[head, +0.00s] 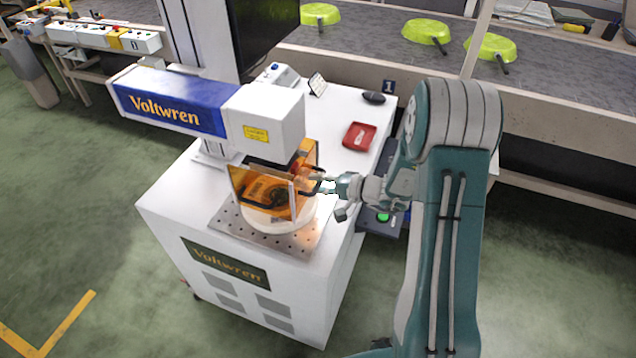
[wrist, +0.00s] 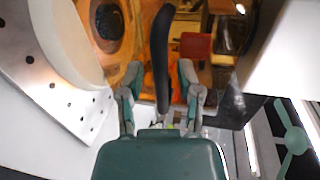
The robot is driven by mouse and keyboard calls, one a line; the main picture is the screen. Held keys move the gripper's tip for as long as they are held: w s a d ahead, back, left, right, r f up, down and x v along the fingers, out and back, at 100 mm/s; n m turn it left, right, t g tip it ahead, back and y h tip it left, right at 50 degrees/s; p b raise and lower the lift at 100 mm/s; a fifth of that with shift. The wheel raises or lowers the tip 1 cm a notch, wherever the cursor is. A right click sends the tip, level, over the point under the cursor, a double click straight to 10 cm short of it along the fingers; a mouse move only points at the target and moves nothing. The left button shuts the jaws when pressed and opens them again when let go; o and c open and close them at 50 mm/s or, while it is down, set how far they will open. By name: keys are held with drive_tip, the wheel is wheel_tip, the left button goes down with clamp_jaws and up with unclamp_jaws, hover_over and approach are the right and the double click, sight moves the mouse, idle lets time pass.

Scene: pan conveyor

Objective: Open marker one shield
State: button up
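The marker one machine (head: 265,118) is a white and blue Voltwren unit. Its orange see-through shield (head: 254,190) surrounds the work spot under the marking head. It also fills the top of the wrist view (wrist: 140,50). A dark handle (wrist: 161,55) stands between my fingers in the wrist view, with a visible gap to each finger. My gripper (head: 322,186) is at the shield's right side, and its fingers (wrist: 159,78) are open around the handle. A dark round item on a white round fixture (head: 302,222) shows through the shield. How far the shield is closed is hard to tell.
A perforated metal plate (head: 236,224) lies under the fixture. A red tray (head: 360,136) and a black mouse (head: 374,98) sit on the white cabinet top. A green button (head: 383,217) is below my wrist. A conveyor (head: 365,38) with green pans runs behind.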

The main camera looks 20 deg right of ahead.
drive_tip(key=shift+d, duration=0.15)
clamp_jaws()
wheel_tip(320, 180, up, 13)
drive_tip(key=shift+f, duration=0.2)
drive_tip(key=shift+o, duration=1.9)
unclamp_jaws()
